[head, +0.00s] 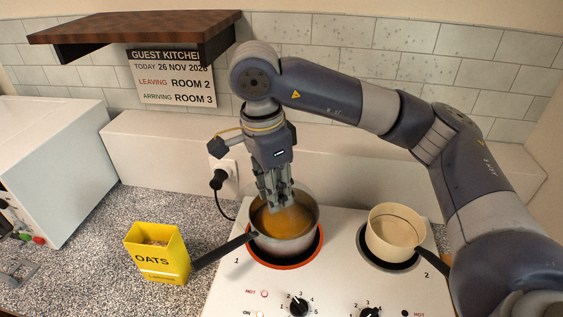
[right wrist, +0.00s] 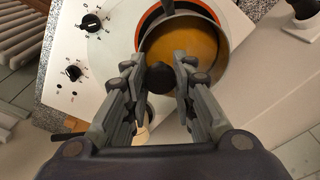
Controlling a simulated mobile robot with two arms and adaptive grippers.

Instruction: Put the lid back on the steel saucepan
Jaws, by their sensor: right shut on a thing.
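The steel saucepan (head: 312,222) stands on the left hob ring, its black handle (head: 222,252) pointing to the lower left. Orange-brown contents show inside; it also shows in the right wrist view (right wrist: 222,28). My right gripper (head: 280,203) points down over the pan. In the right wrist view its fingers (right wrist: 163,85) are shut on a black round knob (right wrist: 162,78), which looks like the lid's knob. The lid's disc is hard to make out, and I cannot tell whether it touches the rim. Grey angular parts at the left edge (head: 18,272) may be my left gripper.
A cream saucepan (head: 395,230) stands on the right ring of the white hob (head: 330,275). A yellow oats box (head: 157,255) stands close to the steel pan's handle. A white appliance (head: 50,165) is at left, and a wooden shelf (head: 135,27) hangs above.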

